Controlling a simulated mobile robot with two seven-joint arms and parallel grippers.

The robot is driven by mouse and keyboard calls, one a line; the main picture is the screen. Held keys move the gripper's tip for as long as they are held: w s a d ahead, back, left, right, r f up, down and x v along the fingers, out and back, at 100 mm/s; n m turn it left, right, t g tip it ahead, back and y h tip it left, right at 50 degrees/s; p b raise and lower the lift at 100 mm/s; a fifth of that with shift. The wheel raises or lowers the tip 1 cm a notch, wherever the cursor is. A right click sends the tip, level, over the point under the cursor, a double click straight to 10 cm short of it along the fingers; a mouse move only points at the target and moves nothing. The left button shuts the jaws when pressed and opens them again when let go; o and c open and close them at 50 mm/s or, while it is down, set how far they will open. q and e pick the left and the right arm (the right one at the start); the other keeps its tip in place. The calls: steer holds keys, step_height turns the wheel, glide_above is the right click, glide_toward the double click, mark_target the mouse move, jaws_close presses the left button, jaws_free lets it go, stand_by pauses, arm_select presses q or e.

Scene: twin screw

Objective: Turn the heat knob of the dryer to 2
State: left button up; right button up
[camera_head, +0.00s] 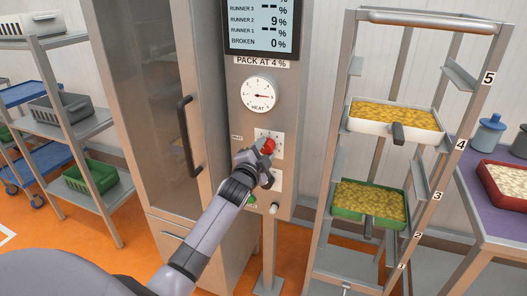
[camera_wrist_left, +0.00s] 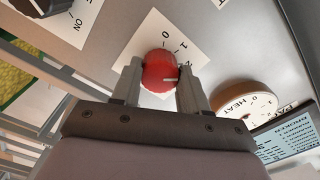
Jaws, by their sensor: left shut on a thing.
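The red heat knob (camera_head: 268,146) sits on a white scale plate (camera_head: 276,153) on the dryer's control panel. My left gripper (camera_head: 263,151) is at the knob. In the left wrist view, the gripper's fingers (camera_wrist_left: 160,76) are shut on the red knob (camera_wrist_left: 159,66), one on each side. A short pale mark shows on the knob, and 0 and 1 are readable on the plate. I cannot tell exactly which number the knob points to. The round HEAT dial (camera_head: 259,94) is above, its needle pointing right. My right gripper is not in view.
A black switch (camera_wrist_left: 42,7) marked ON is near the knob. The dryer door handle (camera_head: 188,135) is left; a rack with filled trays (camera_head: 395,130) stands right.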

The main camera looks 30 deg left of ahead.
arm_select(q)
steer(key=o, duration=1.1)
steer(key=shift+c, duration=0.2)
steer(key=v, duration=0.7)
steer(key=shift+s, duration=0.1)
steer(key=s+d+f+n+g+h, duration=0.3)
steer(key=s+d+f, duration=0.6)
steer(key=s+f, duration=0.2)
steer(key=s+d+f+n+g+h, duration=0.3)
steer(key=s+d+f, duration=0.5)
steer(key=s+f, duration=0.4)
steer(key=s+n+g, duration=0.1)
steer(key=s, duration=0.2)
steer(key=shift+s+d+f, duration=0.2)
steer(key=shift+s+d, duration=0.15)
steer(key=shift+s, duration=0.05)
